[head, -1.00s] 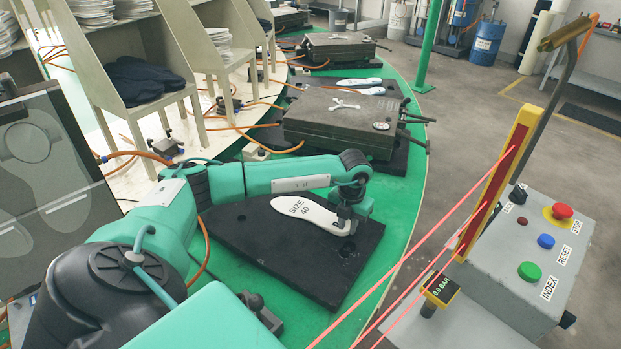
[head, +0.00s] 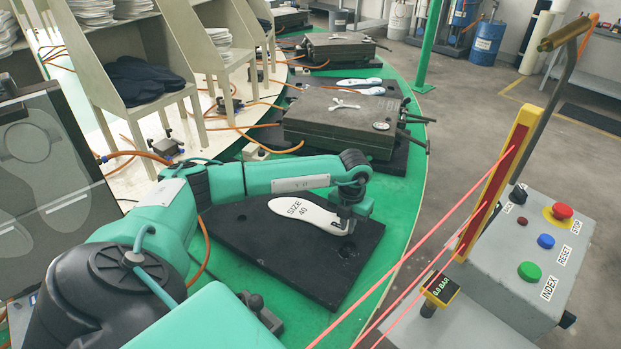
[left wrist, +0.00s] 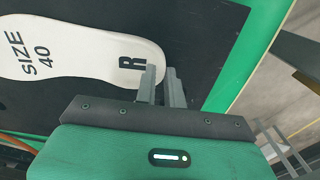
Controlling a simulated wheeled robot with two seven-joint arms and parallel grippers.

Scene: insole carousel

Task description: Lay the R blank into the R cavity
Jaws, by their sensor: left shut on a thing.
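The R blank (head: 302,213) is a white insole shape printed "SIZE 40", lying over the black mould plate (head: 290,260). In the left wrist view the blank (left wrist: 85,50) also shows an "R" at its heel end. My left gripper (head: 347,226) is at that heel end, fingers pointing down. In the left wrist view its two fingers (left wrist: 163,85) are close together at the blank's edge, shut on it. The cavity under the blank is hidden, and I cannot tell whether the blank is seated or slightly above the plate. My right gripper is not in view.
A closed grey mould (head: 340,120) sits farther along the green carousel (head: 400,205). A control box (head: 535,240) and a red-and-yellow light curtain post (head: 497,180) with red beams stand at the right. Racks (head: 150,90) with dark and white pieces stand at the back left.

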